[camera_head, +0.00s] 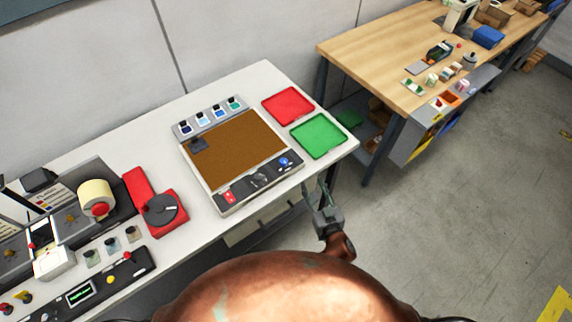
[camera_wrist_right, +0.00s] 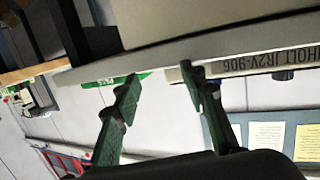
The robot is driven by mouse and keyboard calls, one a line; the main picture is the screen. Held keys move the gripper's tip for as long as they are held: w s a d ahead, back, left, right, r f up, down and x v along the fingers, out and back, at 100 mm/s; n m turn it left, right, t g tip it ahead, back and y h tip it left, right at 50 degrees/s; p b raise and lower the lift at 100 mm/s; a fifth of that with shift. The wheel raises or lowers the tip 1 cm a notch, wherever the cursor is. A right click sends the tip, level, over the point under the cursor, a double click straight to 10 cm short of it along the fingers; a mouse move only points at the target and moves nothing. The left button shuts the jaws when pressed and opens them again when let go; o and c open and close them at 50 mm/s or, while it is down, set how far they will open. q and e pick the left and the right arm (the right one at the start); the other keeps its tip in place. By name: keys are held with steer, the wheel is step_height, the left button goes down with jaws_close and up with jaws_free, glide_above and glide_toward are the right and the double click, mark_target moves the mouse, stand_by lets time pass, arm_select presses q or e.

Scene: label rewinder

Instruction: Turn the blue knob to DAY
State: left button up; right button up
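The blue knob (camera_head: 284,162) is small and sits at the right end of the dark control strip on the front of a device with a brown panel (camera_head: 235,148). Its markings are too small to read in the head view. My right gripper (camera_head: 321,190) is in front of the table's edge, to the right of and nearer than the knob, apart from it. In the right wrist view its two green-grey fingers (camera_wrist_right: 162,84) are spread with nothing between them. The knob is not visible there. My left gripper is not in view.
A dark dial (camera_head: 260,180) and a red switch (camera_head: 229,197) share the strip. Red (camera_head: 288,105) and green (camera_head: 319,135) trays lie right of the device. A red unit with a black disc (camera_head: 160,210) stands left. Open floor lies right of my gripper.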

mark_target(285, 164)
steer(key=a+r+n+y, duration=0.2)
steer(key=a+r+y, duration=0.1)
steer(key=a+r, duration=0.3)
steer(key=shift+t, duration=0.4)
steer(key=x, duration=0.4)
steer(key=a+x, duration=0.1)
steer(key=x, duration=0.1)
steer(key=shift+a+f, duration=0.2)
steer(key=shift+f, duration=0.2)
steer(key=shift+w+a, duration=0.2)
steer(key=shift+w, duration=0.45)
steer(key=shift+c, duration=0.6)
jaws_close()
